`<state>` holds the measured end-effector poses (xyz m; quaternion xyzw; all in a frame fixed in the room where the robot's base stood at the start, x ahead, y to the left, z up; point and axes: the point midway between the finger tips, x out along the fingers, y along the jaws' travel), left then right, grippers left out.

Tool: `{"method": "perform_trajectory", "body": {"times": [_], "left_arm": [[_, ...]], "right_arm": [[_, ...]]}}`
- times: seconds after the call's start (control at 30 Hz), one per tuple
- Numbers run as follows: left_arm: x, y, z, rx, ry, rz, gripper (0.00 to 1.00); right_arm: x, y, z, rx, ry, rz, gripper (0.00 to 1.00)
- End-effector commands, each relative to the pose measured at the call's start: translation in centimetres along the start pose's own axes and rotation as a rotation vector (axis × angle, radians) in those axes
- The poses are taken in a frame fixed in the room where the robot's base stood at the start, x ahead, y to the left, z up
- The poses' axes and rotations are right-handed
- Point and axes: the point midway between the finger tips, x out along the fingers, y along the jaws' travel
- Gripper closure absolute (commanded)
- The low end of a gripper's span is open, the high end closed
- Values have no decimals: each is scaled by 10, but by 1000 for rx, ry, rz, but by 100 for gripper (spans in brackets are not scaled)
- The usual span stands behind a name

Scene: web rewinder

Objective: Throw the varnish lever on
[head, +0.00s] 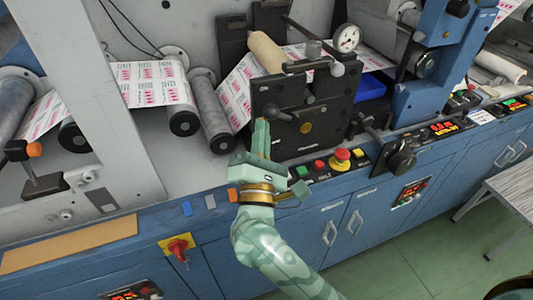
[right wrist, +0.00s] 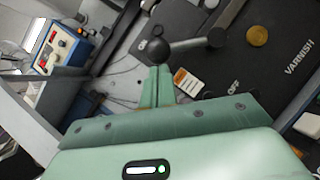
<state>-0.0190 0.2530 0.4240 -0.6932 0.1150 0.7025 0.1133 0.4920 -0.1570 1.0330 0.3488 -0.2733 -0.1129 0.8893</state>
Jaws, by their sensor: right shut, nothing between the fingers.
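The varnish lever shows in the right wrist view as a grey rod with a black ball knob (right wrist: 155,50), reaching left from its pivot (right wrist: 215,38). It sits on a dark panel (right wrist: 240,75) lettered VARNISH and OFF. In the head view the lever (head: 276,113) is on the front of the black unit, just above my fingertips. My right gripper (head: 262,138) is shut and empty. In the right wrist view its fingers (right wrist: 156,86) end right at the ball knob; whether they touch it I cannot tell. My left gripper is out of view.
A brass disc (head: 306,128) and a white-orange label (right wrist: 187,82) are on the panel. Push buttons and a red emergency stop (head: 342,155) stand on the ledge to the right. Rollers (head: 212,115) with the printed web are on the left.

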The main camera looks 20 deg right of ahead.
Motion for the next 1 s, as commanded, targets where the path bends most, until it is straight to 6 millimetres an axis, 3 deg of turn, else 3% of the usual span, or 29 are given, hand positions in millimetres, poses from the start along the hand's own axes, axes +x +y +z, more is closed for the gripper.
{"method": "perform_trajectory", "body": {"times": [0.43, 1.0], "left_arm": [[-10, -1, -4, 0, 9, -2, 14], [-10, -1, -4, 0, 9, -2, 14]], "right_arm": [[20, 12, 30, 339, -3, -224, 100], [32, 11, 48, 440, -1, -294, 100]]}}
